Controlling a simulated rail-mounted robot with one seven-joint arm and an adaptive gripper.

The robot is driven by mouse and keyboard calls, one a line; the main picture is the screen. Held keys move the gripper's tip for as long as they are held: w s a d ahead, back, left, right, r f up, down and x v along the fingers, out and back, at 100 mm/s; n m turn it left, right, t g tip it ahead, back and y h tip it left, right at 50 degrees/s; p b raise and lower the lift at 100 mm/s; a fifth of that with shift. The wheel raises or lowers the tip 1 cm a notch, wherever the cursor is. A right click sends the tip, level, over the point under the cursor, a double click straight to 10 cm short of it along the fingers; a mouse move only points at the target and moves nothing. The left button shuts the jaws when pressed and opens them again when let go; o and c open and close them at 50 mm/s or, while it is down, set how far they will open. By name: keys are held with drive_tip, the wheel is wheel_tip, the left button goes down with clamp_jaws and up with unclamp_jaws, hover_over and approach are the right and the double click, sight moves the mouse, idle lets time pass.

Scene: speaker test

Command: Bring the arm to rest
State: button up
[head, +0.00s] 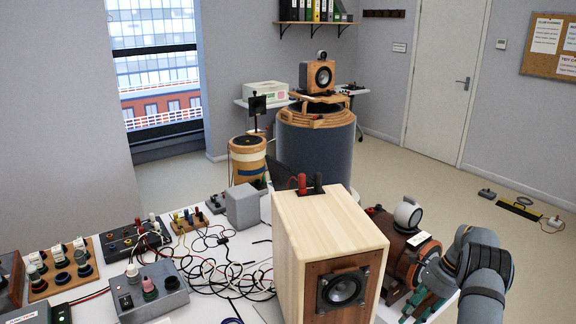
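My arm (484,270) shows at the lower right as grey-blue links with dark joints. It rises from the bottom edge and bends over to the left. Its end lies close beside a brown cylindrical device (400,248) at the right side of the table.
A pale wooden speaker box (325,225) stands left of my arm. A white-grey ball-shaped unit (408,213) sits atop the brown device. Control boxes (147,290) and tangled cables fill the table's left. Open floor (440,185) lies beyond; a large blue drum (316,150) stands behind.

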drive_tip(key=v, duration=0.8)
drive_tip(key=x, duration=1.1)
drive_tip(key=shift+a+f, duration=0.15)
drive_tip(key=shift+f, duration=0.1)
drive_tip(key=shift+s+a+f, duration=0.1)
drive_tip(key=shift+f, duration=0.15)
drive_tip(key=m, duration=0.1)
drive_tip(key=s+m+t+p, duration=0.1)
drive_tip(key=m+p, duration=0.1)
drive_tip(key=shift+s+d+r+m, duration=0.1)
drive_tip(key=shift+s+d+m, duration=0.15)
drive_tip(key=shift+m, duration=0.05)
drive_tip(key=s+r+m+t+h+b, duration=0.2)
drive_tip(key=s+r+m+t+h, duration=0.1)
drive_tip(key=s+r+m, duration=0.4)
drive_tip(key=m, duration=0.3)
drive_tip(key=shift+m, duration=0.3)
drive_tip(key=shift+s+d, duration=0.1)
